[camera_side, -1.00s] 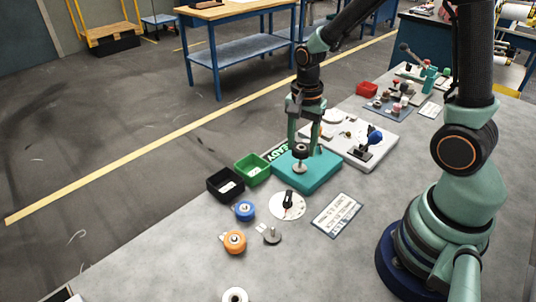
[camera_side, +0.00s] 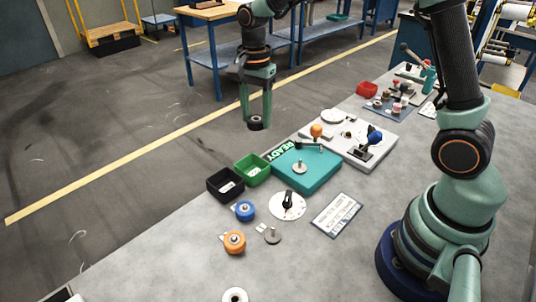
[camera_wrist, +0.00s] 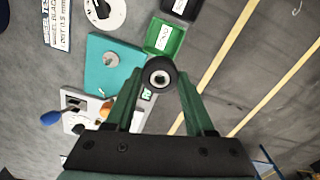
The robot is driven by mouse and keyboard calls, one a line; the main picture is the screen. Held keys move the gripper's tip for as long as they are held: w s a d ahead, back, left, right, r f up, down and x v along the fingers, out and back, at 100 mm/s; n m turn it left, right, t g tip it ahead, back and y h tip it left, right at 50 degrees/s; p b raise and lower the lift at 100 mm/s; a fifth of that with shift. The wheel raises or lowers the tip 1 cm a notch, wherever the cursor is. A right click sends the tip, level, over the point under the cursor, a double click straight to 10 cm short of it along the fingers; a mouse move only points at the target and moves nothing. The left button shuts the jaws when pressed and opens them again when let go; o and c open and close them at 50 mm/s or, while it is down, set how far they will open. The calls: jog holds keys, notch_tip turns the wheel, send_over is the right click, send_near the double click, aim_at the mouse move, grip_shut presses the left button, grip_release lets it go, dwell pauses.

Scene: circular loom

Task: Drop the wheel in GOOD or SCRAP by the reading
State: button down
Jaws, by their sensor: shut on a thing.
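My gripper (camera_side: 257,117) is shut on a small black wheel (camera_side: 256,125). It holds the wheel in the air, above and behind the bins in the side view. In the wrist view the wheel (camera_wrist: 160,77) is between the fingertips, with a pale hub. The teal test stand (camera_side: 318,178), marked READY, has an empty metal post (camera_side: 299,168). A white dial (camera_side: 289,206) with a black pointer lies in front; its reading is unclear.
A blue wheel (camera_side: 244,211), an orange wheel (camera_side: 235,242) and a white ring (camera_side: 235,296) are on the near table. A text card (camera_side: 337,214) lies right of the dial. A white plate (camera_side: 350,140) carries levers with orange and blue knobs.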

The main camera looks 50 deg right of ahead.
jog(key=shift+f, duration=2.9)
jog(key=shift+c, duration=0.9)
grip_release()
notch_tip(320, 180, up, 12)
jog(key=shift+r, duration=0.15)
